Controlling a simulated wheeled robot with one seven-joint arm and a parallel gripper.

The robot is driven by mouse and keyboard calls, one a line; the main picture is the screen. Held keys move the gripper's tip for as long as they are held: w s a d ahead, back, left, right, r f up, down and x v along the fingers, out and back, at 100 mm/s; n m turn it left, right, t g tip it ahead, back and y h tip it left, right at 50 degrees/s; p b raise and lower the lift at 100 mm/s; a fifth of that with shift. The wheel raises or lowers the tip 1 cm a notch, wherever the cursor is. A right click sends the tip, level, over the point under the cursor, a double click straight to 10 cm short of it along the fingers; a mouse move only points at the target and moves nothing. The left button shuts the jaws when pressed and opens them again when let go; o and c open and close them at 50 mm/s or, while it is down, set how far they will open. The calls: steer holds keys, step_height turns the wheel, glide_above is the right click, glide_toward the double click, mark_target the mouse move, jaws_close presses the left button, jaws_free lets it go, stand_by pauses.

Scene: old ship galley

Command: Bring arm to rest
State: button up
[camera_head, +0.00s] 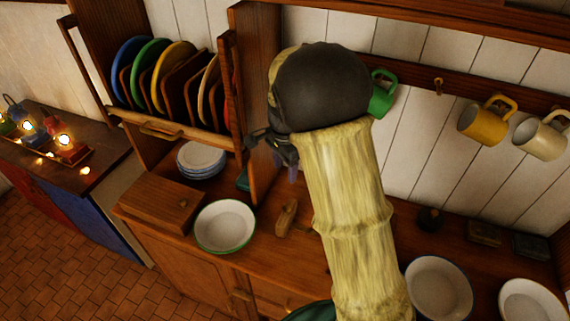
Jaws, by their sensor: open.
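My arm, pale yellow with a dark rounded joint, rises from the bottom of the head view and covers the middle of the counter and part of the back wall. My gripper (286,172) shows small and dark just left of the arm, partly hidden behind it. It hangs above the counter near the right post of the plate rack. Its fingers look open, and I see nothing held between them.
The plate rack (160,133) stands at the left. Stacked plates (201,160), a green-rimmed bowl (225,226) and a wooden object (287,217) sit on the counter (275,265). Bowls (438,288) lie at right. Mugs (480,124) hang above. Lit lanterns (66,143) stand far left.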

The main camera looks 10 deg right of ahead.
steer(key=shift+r, duration=0.9)
steer(key=s+d+n+t, duration=0.1)
steer(key=s+d+n, duration=0.2)
steer(key=s, duration=0.3)
steer(key=s+d+n, duration=0.3)
steer(key=s+n, duration=0.2)
steer(key=s, duration=0.1)
steer(key=s+d+f+n+t, duration=0.1)
steer(key=s+d+n, duration=0.2)
steer(key=s, duration=0.3)
steer(key=shift+d+n+t, duration=0.25)
steer(key=shift+n+t, duration=0.05)
steer(key=shift+n, duration=0.3)
steer(key=shift+f, duration=0.1)
